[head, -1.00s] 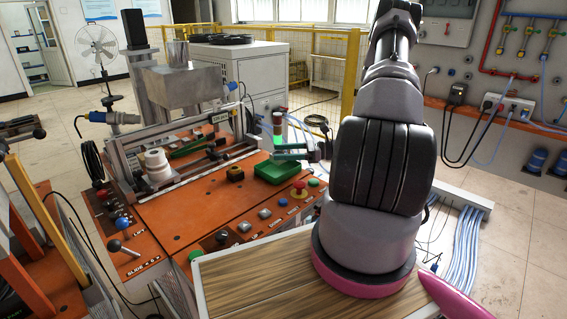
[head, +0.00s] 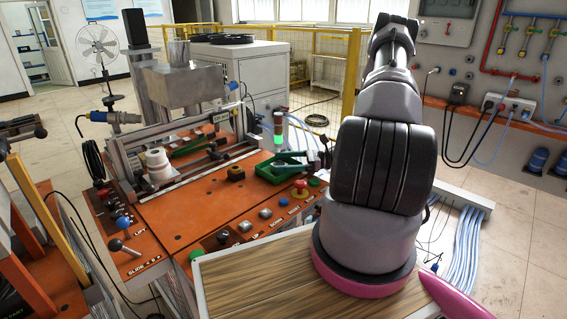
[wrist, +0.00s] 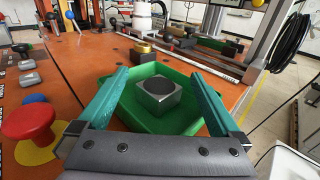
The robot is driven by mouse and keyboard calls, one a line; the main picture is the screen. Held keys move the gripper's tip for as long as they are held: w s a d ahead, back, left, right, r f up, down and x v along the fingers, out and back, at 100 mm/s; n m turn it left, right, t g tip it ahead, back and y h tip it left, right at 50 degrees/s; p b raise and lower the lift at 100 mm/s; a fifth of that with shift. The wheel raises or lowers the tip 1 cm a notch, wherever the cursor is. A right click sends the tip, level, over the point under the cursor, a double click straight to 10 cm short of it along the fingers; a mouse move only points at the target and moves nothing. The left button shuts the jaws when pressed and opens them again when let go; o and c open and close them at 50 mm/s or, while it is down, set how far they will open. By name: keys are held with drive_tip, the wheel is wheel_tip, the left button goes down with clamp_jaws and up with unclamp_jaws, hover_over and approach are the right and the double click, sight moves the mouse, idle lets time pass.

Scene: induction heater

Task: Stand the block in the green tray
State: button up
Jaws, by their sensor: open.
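The block (wrist: 158,95) is a silver metal cube-like piece with a round hole in its upward face. It sits on the floor of the green tray (wrist: 130,108), apart from the tray's walls. The tray also shows in the head view (head: 264,172), on the orange bench top. My gripper (wrist: 160,76) is open, its two teal fingers on either side of the block with clear gaps to it. In the head view my gripper (head: 290,160) is low at the tray, and the block cannot be made out there.
A red mushroom button (wrist: 29,122) on a yellow disc stands close left of my gripper in the wrist view. A brass-coloured fitting (wrist: 142,47) lies beyond the tray.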

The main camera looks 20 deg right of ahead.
drive_tip(key=f+v, duration=0.1)
drive_tip(key=v, duration=1.1)
drive_tip(key=s+a+r+n+g+h, duration=0.1)
drive_tip(key=a+r+n+g+h, duration=0.4)
drive_tip(key=r, duration=0.6)
drive_tip(key=s+a+r+n+g+h, duration=0.2)
drive_tip(key=a+r+n, duration=0.35)
drive_tip(key=r, duration=0.45)
drive_tip(key=s+a+r+n+t+h, duration=0.3)
drive_tip(key=s+r, duration=0.3)
drive_tip(key=r, duration=0.3)
drive_tip(key=s+a+r+n+t+h, duration=0.4)
drive_tip(key=s+r, duration=0.3)
drive_tip(key=r, duration=0.2)
drive_tip(key=shift+s+a+n, duration=0.2)
drive_tip(key=shift+a+n, duration=0.25)
drive_tip(key=shift+a, duration=0.35)
